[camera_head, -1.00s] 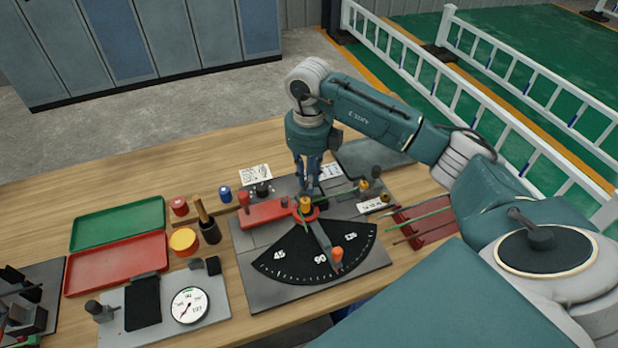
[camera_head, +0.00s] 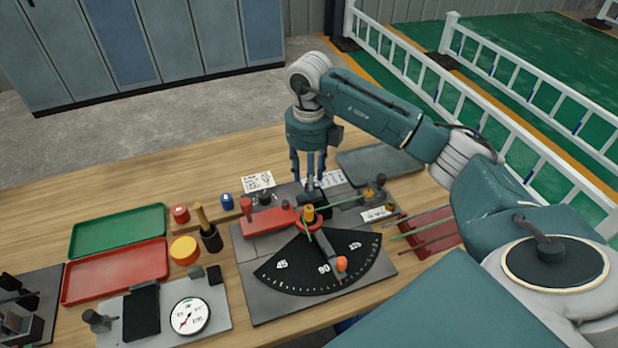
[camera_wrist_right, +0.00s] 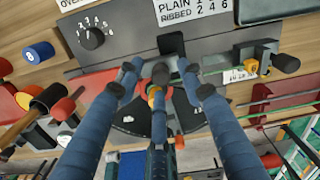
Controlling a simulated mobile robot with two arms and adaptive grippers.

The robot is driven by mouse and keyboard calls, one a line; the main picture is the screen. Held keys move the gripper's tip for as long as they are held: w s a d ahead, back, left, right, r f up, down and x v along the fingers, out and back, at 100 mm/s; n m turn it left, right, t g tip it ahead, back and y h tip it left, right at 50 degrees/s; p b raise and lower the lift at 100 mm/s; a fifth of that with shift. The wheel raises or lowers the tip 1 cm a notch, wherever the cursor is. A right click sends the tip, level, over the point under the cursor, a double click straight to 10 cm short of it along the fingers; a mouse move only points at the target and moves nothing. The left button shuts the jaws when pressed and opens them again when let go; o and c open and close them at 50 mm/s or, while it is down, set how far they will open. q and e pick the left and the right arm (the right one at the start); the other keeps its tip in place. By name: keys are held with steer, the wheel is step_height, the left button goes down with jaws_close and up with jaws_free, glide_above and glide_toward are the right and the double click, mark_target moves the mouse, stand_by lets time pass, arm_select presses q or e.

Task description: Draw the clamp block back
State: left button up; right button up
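The bending fixture (camera_head: 255,280) is a grey plate with a black angle dial (camera_head: 300,268) and a central yellow-topped post (camera_head: 309,213). A dark block (camera_head: 313,197) sits behind the post; I take it for the clamp block, but cannot be sure. In the wrist view a black upright block (camera_wrist_right: 171,43) and a dark round knob (camera_wrist_right: 160,72) show near the fingertips. My right gripper (camera_head: 309,182) points down over this spot, its blue fingers spread; the wrist view shows the gripper (camera_wrist_right: 161,72) with gaps around the knob. Contact is unclear. My left gripper is out of view.
A green rod (camera_head: 347,201) runs from the post towards the yellow-knobbed stop (camera_head: 369,193). A red rack (camera_head: 432,232) with rods lies right. A red arm (camera_head: 268,221), green tray (camera_head: 118,230), red tray (camera_head: 115,272) and dial gauge (camera_head: 190,314) are left.

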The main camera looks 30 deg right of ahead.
step_height(320, 180, up, 11)
steer(key=shift+w, duration=0.15)
stand_by(0.5)
